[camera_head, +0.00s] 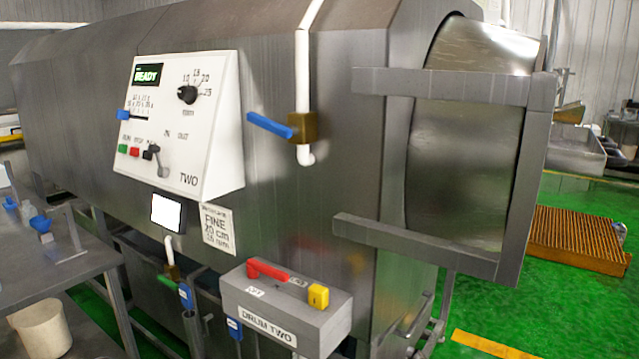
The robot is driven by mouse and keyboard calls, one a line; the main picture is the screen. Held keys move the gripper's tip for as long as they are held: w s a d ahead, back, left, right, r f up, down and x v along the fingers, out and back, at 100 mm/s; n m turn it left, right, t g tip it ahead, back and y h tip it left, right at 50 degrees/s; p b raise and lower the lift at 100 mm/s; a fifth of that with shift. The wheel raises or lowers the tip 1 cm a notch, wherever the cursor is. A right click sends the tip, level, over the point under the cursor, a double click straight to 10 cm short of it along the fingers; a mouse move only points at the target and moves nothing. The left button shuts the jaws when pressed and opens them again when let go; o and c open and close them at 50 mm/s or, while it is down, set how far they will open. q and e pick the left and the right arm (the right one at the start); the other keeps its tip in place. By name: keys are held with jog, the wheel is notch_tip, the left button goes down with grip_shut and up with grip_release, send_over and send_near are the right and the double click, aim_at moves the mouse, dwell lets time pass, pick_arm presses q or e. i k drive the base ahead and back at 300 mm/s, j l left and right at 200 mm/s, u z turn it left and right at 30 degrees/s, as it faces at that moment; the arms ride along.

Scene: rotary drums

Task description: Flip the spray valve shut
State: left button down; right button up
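A valve with a brass body (303,127) sits on a white vertical pipe (303,70) at the front of the large grey drum housing. I take it to be the spray valve; no label on it is readable. Its blue lever (268,125) points left and slightly up, roughly across the pipe. Below the valve the pipe ends in a short white elbow (305,155). Nothing touches the lever. Neither of my grippers shows in the head view.
A white control panel (215,130) marked TWO juts out left of the valve. Below is a grey box (320,325) labelled DRUM TWO, with a red lever (268,270) and a yellow part (318,296). A grey frame (400,155) stands right, and a table (60,275) left.

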aim_at(286, 132)
jog(key=i+l, duration=0.15)
jog(key=l, duration=0.25)
jog(key=i+l+u, duration=0.1)
jog(key=l, duration=0.3)
jog(key=i+l, duration=0.2)
jog(key=l, duration=0.25)
jog(key=i+l, duration=0.1)
jog(key=l, duration=0.3)
jog(key=u, duration=0.05)
